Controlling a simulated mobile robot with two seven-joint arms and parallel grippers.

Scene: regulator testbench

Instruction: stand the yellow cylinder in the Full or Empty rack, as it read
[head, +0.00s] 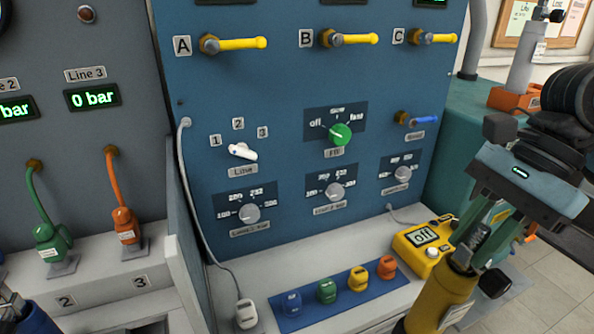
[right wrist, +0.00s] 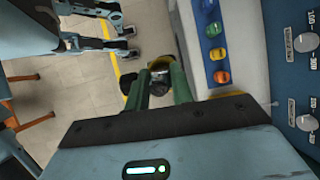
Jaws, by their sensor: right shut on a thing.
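The yellow cylinder (head: 436,310) is at the bottom right of the head view, tilted, its lower end cut off by the frame. My right gripper (head: 480,252) is shut on the valve at its top. In the right wrist view the valve (right wrist: 159,76) sits between the green fingers (right wrist: 160,85), with the yellow body mostly hidden below. My left gripper (right wrist: 128,42) shows in the right wrist view with its fingers apart and nothing between them. An orange rack (head: 515,99) holding a grey cylinder stands at the back right; its label is not legible.
The blue test panel (head: 290,100) rises behind a grey ledge. Tiled floor (head: 548,275) is open at the right.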

